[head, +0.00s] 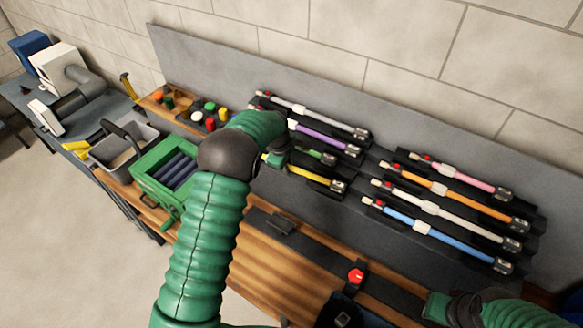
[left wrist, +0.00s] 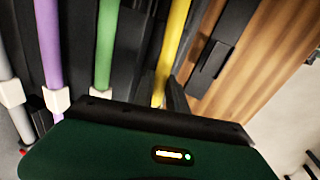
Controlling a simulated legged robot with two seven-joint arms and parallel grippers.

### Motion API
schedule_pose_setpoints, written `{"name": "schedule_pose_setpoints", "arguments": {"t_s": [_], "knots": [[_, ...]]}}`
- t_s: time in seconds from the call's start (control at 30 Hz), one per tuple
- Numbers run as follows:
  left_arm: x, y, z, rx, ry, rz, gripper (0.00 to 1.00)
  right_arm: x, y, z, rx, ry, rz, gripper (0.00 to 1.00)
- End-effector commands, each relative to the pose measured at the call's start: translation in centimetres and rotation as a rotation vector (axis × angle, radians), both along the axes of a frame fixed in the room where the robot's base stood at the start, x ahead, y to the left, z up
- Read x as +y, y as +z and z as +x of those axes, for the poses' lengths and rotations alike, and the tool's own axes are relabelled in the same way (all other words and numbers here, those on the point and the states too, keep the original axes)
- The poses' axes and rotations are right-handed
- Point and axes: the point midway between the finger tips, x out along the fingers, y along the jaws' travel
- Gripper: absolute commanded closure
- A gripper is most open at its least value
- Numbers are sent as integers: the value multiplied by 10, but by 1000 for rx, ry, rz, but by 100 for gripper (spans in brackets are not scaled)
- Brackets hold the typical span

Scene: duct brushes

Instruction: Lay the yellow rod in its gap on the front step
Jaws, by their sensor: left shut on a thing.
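The yellow rod (head: 308,175) is at the front of the left stepped rack, with a dark end cap at its right end. In the left wrist view the yellow rod (left wrist: 174,45) runs slanted down to my gripper's edge. My left gripper (head: 277,157) is shut on the rod near its left end; the hand and forearm hide the grip. The rod is over or on the front step (head: 290,186); I cannot tell whether it rests in its gap. Part of my right arm's hand (head: 438,306) shows at the lower right, its fingers not clear.
The green rod (left wrist: 106,45) and purple rod (head: 322,138) lie behind the yellow one, with a white rod (head: 315,117) at the back. A right rack holds pink, orange, white and blue (head: 425,230) rods. A red button (head: 356,276) is in front. A green crate (head: 165,165) stands left.

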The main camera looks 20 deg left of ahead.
Motion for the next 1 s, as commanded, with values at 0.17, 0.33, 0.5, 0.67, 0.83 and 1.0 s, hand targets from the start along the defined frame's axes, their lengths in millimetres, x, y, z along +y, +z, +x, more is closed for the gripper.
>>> {"name": "schedule_pose_setpoints", "arguments": {"t_s": [0.17,0.33,0.5,0.67,0.83,1.0], "knots": [[0,1,0,-1,0,1,100,0,0,0,0,0,0,76],[0,10,1,-2,1,1,100,0,7,0,0,0,0,76],[0,28,1,-3,1,1,100,0,20,0,0,0,0,76],[0,43,0,-2,1,1,100,0,31,0,0,0,0,76],[0,59,0,-1,0,0,100,0,42,0,0,0,0,76],[0,61,0,-1,0,0,100,0,43,0,0,0,0,76]]}}
